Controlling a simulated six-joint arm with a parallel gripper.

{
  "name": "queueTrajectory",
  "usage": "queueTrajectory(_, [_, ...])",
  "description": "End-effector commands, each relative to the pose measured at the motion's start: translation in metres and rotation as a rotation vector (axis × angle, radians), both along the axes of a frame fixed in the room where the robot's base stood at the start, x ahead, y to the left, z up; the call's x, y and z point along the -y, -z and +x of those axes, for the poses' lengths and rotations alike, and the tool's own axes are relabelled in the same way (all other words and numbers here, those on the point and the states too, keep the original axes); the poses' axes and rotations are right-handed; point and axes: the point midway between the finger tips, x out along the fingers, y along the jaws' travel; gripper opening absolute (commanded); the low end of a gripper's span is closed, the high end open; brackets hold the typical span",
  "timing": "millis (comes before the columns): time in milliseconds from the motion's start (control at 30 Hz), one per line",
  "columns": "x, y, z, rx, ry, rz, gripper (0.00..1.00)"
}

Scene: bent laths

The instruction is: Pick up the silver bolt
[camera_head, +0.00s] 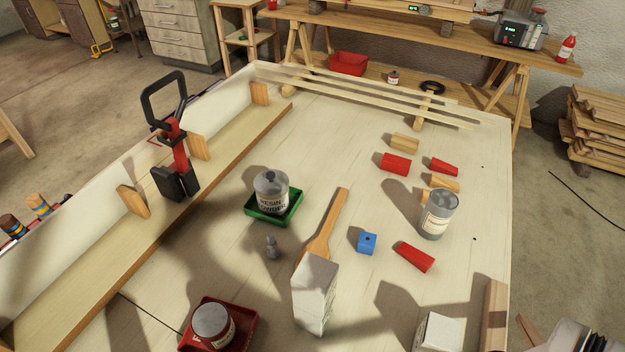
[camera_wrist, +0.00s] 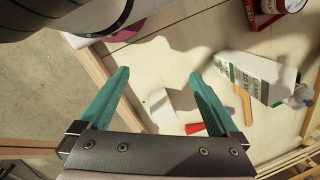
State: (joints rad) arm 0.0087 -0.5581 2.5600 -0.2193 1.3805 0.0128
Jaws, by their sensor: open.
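The silver bolt (camera_head: 272,248) is a small grey piece standing on the pale tabletop in the head view. It is left of the wooden spatula (camera_head: 325,228) and in front of the green tray (camera_head: 290,214). My gripper (camera_wrist: 158,76) shows in the wrist view with its two teal fingers wide apart and nothing held between them. It is above the table near its edge, away from the bolt. I cannot make out the bolt for sure in the wrist view.
A white carton (camera_head: 316,292) stands just right of the bolt; it also shows in the wrist view (camera_wrist: 250,72). A red tray (camera_head: 245,334) with a tin is in front. A blue block (camera_head: 367,243), red pieces and a grey can (camera_head: 438,214) are to the right. A clamp (camera_head: 175,165) stands left.

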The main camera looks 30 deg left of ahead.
Motion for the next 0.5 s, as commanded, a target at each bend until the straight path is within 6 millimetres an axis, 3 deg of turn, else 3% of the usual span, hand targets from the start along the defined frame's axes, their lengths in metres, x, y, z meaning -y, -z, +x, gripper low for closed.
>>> queueTrajectory(33, [0.0,0.0,0.0,0.0,0.0,0.0,0.86])
queueTrajectory(200, [0.0,0.0,0.0,0.0,0.0,0.0,0.55])
queueTrajectory(500, [-0.0041,-0.0006,0.0056,0.013,-0.017,0.007,0.54])
